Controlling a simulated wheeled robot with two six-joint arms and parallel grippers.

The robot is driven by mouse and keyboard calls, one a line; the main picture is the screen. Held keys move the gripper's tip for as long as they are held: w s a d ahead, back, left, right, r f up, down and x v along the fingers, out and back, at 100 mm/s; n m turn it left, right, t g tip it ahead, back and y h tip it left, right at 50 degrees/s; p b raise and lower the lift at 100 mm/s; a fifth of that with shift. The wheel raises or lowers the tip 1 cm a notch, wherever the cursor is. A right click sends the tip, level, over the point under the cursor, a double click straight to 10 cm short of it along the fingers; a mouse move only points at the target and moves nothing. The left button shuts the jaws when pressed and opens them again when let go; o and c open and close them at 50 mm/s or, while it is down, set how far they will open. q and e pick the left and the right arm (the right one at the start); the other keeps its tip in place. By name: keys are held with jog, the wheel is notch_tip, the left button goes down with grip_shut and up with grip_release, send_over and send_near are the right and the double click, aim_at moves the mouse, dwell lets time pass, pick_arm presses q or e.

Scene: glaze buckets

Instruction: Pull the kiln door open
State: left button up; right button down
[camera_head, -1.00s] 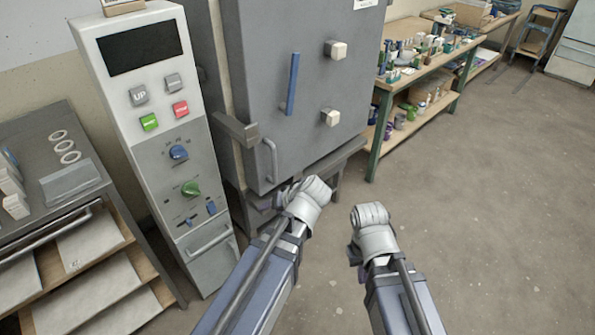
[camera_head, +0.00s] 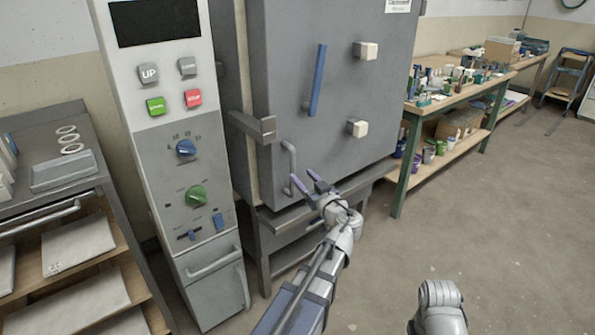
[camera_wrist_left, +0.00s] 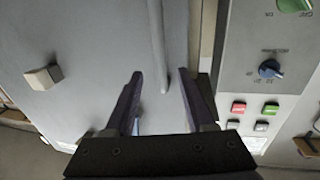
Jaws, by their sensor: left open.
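The grey kiln door (camera_head: 335,110) is shut against the kiln body. A thin grey vertical handle (camera_head: 289,168) is on its lower left part, and a slanted blue bar (camera_head: 318,80) is higher up. My left gripper (camera_head: 303,176) is open and empty, with its fingertips just right of the grey handle in the head view. In the left wrist view, the lower end of the grey handle (camera_wrist_left: 158,45) shows between the two fingers (camera_wrist_left: 160,88); contact cannot be told. Only part of my right arm shows, at the bottom right, and its gripper is out of view.
A control panel (camera_head: 170,150) with buttons and knobs stands left of the kiln. A rack with shelves (camera_head: 85,238) is at far left. A green-legged workbench (camera_head: 410,160) with bottles stands right of the kiln. The floor at right is clear.

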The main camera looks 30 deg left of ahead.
aim_at(294, 167)
pick_arm(q)
jog(key=x, duration=0.7)
jog(key=shift+w+a, duration=0.15)
jog(key=shift+a, duration=0.1)
grip_shut()
dwell(1.2)
